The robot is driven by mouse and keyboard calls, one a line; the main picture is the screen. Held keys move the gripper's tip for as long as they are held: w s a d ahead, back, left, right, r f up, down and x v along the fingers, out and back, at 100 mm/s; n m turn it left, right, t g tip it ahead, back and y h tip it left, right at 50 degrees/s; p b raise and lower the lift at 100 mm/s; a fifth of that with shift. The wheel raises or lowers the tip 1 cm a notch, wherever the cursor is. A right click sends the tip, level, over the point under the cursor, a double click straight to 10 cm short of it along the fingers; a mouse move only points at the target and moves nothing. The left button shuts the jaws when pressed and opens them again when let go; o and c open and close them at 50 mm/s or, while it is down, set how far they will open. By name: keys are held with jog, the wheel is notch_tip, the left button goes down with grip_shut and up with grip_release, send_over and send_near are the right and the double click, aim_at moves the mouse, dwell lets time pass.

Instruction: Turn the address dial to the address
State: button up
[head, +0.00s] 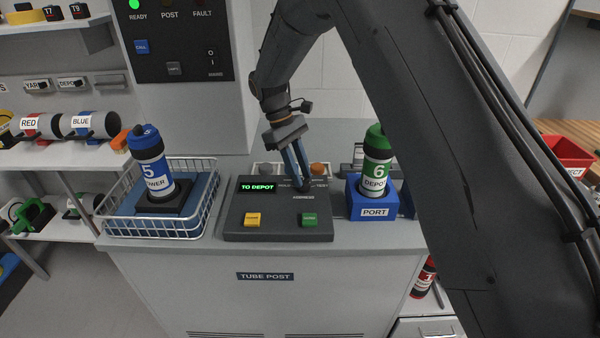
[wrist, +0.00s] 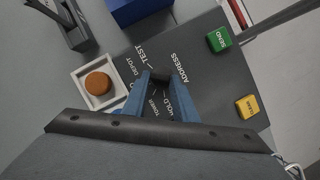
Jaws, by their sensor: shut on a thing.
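The address dial (wrist: 161,78) is a small dark knob on the grey control panel (head: 290,226). My gripper (head: 302,188) reaches down to it from above, its blue fingers shut on the knob. In the wrist view my gripper (wrist: 159,82) has a finger on each side of the dial and covers part of the printed labels. The dial's pointer cannot be made out. The panel's display (head: 257,187) reads TO DEPOT in green.
The panel has a yellow button (head: 253,219) and a green SEND button (wrist: 219,39). An orange button (wrist: 98,83) sits in a white frame behind. A blue carrier (head: 151,160) stands at the wire basket (head: 210,218); a green carrier (head: 375,160) stands in the blue PORT block (head: 374,212).

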jog(key=o, duration=1)
jog(key=shift+o, duration=0.2)
jog(key=shift+r, duration=0.15)
jog(key=b+v, duration=0.2)
jog(key=v, duration=0.5)
jog(key=shift+r, duration=0.25)
jog(key=shift+a, duration=0.25)
